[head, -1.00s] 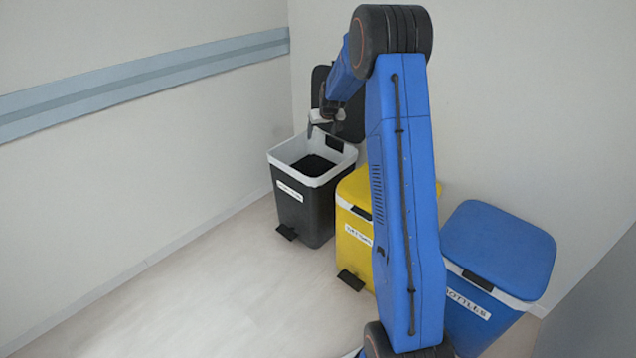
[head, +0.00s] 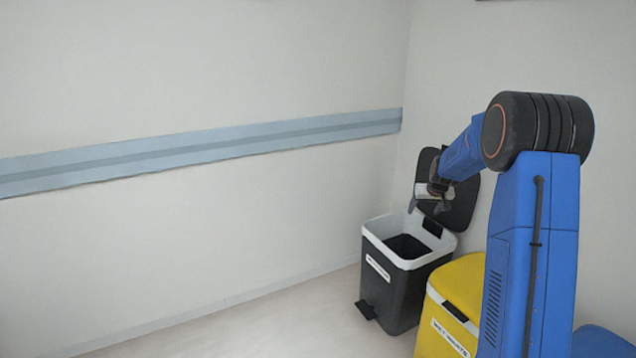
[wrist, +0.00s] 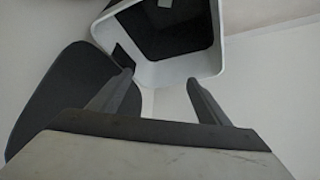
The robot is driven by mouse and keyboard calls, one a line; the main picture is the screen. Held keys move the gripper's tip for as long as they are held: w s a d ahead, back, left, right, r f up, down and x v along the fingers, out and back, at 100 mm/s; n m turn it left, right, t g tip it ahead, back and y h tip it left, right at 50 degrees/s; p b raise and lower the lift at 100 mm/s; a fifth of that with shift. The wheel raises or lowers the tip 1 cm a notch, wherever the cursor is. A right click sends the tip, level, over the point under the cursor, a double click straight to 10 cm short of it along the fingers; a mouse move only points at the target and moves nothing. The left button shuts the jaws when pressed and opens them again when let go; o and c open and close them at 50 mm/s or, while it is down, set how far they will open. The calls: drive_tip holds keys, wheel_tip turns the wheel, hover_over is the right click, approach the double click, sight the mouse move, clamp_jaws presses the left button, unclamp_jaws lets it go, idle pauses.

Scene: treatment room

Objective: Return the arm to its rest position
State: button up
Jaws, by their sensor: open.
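My blue arm (head: 530,250) rises at the right of the head view and reaches over toward the dark grey bin. My gripper (head: 426,209) is above that bin, near its raised lid. In the wrist view my gripper (wrist: 160,95) shows two fingers spread apart with nothing between them. The dark grey bin (head: 395,290) stands open with a white rim and a label on its front. Its rim and dark inside also show in the wrist view (wrist: 174,76), beyond the fingers.
A yellow bin (head: 462,285) with a closed lid stands right of the grey bin, partly behind my arm. A blue lid (head: 600,342) shows at the lower right edge. The grey bin's raised lid (head: 462,205) is close to my gripper. Floor at left is clear.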

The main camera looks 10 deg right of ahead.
drive_tip(key=s+a+r, duration=0.5)
drive_tip(key=s, duration=0.3)
drive_tip(key=s+a+r+n, duration=0.1)
drive_tip(key=s+a+r, duration=0.45)
drive_tip(key=s, duration=0.35)
drive_tip(key=s+a+r, duration=0.4)
drive_tip(key=s+a, duration=0.2)
drive_tip(key=s, duration=0.2)
drive_tip(key=s+a+f, duration=0.1)
drive_tip(key=s+a, duration=0.1)
drive_tip(key=s, duration=0.9)
drive_tip(key=s+a+f+n+g, duration=0.1)
drive_tip(key=s+a, duration=0.2)
drive_tip(key=s, duration=0.7)
drive_tip(key=s+a+f+y, duration=0.1)
drive_tip(key=s+a, duration=0.1)
drive_tip(key=s, duration=0.9)
drive_tip(key=shift+s+a+f, duration=0.3)
drive_tip(key=shift+a+f, duration=0.05)
drive_tip(key=shift+f, duration=0.05)
